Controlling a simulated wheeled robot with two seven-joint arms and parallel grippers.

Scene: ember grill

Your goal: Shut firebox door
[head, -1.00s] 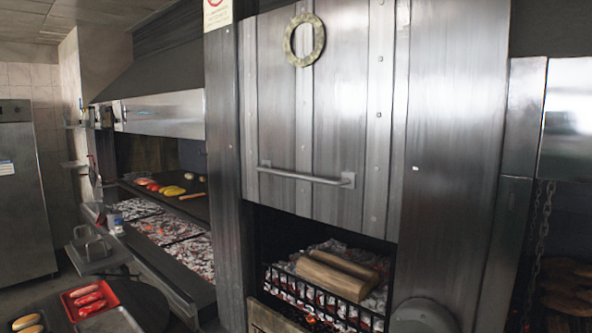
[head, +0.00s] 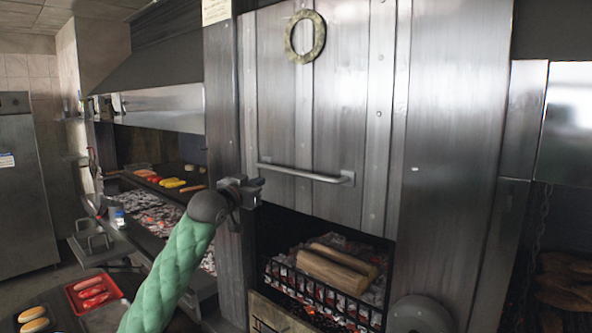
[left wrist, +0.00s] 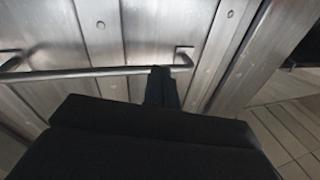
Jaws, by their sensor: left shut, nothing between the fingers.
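The firebox door (head: 335,110) is a riveted metal panel with a horizontal bar handle (head: 300,174) near its lower edge. It is raised, and the firebox opening below it shows logs (head: 335,270) over glowing embers behind a black basket grate. My left gripper (head: 258,184) is shut and empty, just at the left end of the handle in the head view. In the left wrist view the closed fingers (left wrist: 162,82) overlap the bar handle (left wrist: 90,72) near one of its end mounts. I cannot tell whether they touch it. My right gripper is not in view.
A grill with embers and a shelf of vegetables (head: 165,180) lies to the left. A red tray (head: 95,292) of meat stands at the lower left. A metal post (head: 222,110) borders the door on its left. A round metal disc (head: 420,315) sits low right of the opening.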

